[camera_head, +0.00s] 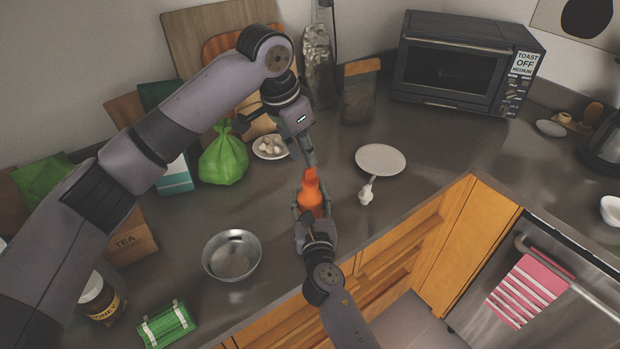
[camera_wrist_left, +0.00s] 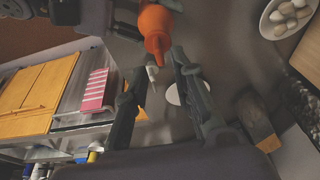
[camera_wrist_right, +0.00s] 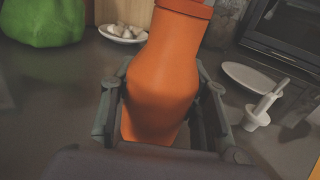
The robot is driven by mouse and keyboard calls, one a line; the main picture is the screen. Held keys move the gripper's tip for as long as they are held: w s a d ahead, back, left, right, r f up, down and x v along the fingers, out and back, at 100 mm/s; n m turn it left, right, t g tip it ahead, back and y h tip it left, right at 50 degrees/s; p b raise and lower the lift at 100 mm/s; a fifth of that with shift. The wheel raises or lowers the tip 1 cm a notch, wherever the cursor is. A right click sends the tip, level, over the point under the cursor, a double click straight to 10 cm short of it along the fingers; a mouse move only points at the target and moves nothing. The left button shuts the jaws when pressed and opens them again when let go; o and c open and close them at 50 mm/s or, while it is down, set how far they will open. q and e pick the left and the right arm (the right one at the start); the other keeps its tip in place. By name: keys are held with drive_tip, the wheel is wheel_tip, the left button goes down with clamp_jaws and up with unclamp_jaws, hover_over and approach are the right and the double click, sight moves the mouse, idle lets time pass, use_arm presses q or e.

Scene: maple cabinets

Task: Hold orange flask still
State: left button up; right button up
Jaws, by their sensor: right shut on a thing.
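My left gripper (camera_head: 308,160) hangs just above and behind the flask's top. In the left wrist view its fingers (camera_wrist_left: 156,66) are apart and empty, with the flask's narrow top (camera_wrist_left: 157,42) close to the tips.
A white plate (camera_head: 381,158) and a small white utensil (camera_head: 367,191) lie right of the flask. A metal bowl (camera_head: 231,256) stands left, a green bag (camera_head: 222,160) and a plate of white pieces (camera_head: 272,150) behind left. A toaster oven (camera_head: 455,68) stands back right.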

sight(310, 178)
use_arm(q)
drive_tip(key=shift+x, duration=2.65)
drive_tip(key=shift+c, duration=0.2)
clamp_jaws()
